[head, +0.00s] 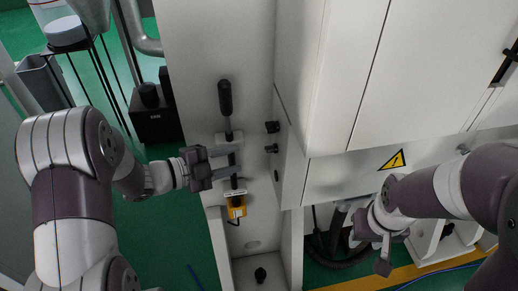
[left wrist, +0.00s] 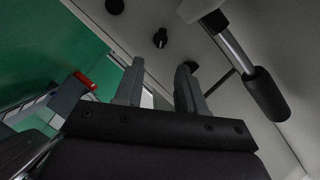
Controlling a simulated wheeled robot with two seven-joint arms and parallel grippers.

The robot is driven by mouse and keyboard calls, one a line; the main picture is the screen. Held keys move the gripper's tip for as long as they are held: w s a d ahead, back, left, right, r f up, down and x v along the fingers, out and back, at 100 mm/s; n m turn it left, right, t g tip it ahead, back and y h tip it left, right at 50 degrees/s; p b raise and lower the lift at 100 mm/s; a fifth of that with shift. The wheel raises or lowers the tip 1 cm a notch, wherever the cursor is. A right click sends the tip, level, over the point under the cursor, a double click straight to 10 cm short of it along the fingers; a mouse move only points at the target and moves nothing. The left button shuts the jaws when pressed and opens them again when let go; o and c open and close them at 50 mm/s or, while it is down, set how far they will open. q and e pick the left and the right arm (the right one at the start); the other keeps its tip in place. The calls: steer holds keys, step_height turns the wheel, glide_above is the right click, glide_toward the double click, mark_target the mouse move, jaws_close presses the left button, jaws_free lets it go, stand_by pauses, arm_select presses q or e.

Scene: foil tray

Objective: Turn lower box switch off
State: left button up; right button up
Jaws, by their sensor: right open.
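In the head view, two small black knobs sit one above the other on the narrow side of a white box: the upper knob (head: 272,127) and the lower knob (head: 271,148). Another black knob (head: 260,274) is low on the white cabinet. I cannot tell which knob is the lower box switch. My left gripper (head: 240,160) is open, left of the two knobs, its fingers apart and pointing right. The left wrist view shows its empty fingers (left wrist: 162,66) and a black knob (left wrist: 160,39) beyond them. My right gripper (head: 380,246) is open at the lower right, away from the knobs.
A black-handled lever (head: 225,97) stands just above my left gripper; it shows at right in the left wrist view (left wrist: 266,95). A yellow part (head: 237,207) is below the gripper. White cabinet doors (head: 420,75) fill the upper right, with a warning sign (head: 393,160).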

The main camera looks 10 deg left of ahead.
mark_target(266, 150)
arm_select(q)
steer(key=x, duration=0.8)
steer(key=shift+w+a+f, duration=0.2)
steer(key=shift+w, duration=0.05)
steer(key=shift+w+d, duration=0.1)
steer(key=shift+d, duration=0.3)
steer(key=shift+w+f, duration=0.1)
steer(key=shift+w, duration=0.05)
jaws_close()
